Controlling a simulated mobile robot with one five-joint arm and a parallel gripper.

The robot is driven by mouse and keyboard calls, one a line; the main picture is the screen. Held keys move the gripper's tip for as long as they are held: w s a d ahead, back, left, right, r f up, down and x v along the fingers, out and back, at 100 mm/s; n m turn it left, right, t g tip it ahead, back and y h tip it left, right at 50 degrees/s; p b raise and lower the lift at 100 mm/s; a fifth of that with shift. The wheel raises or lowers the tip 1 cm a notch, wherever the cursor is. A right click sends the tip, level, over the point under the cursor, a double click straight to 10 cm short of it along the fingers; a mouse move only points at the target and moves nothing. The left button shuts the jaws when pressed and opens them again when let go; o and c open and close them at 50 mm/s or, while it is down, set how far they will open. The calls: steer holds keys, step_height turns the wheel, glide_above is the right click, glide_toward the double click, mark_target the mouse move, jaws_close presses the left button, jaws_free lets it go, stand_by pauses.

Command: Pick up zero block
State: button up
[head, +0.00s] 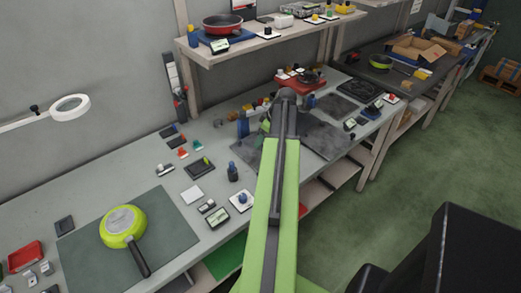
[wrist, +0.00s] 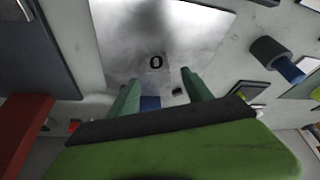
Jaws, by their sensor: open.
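A black "0" marks a pale grey metallic surface, which I take to be the zero block (wrist: 155,63), in the wrist view. Its edges blend into the shiny metal plate (wrist: 195,22) around it, so its outline is hard to tell. My gripper (wrist: 160,76) is open, its two green fingers apart on either side below the "0", with nothing held between them. A small blue piece (wrist: 150,103) shows between the fingers, near the palm. In the head view my arm reaches over the workbench and largely hides the gripper; the zero block cannot be made out there.
In the wrist view a dark cylinder with a blue end (wrist: 272,55) lies at right and a red object (wrist: 22,130) at left. In the head view a green pan (head: 123,226) lies on the near mat, with several small items along the bench (head: 150,170).

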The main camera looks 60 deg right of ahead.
steer(key=b+x, duration=0.1)
steer(key=x, duration=0.1)
steer(key=shift+f, duration=0.45)
steer(key=shift+r, duration=0.2)
jaws_close()
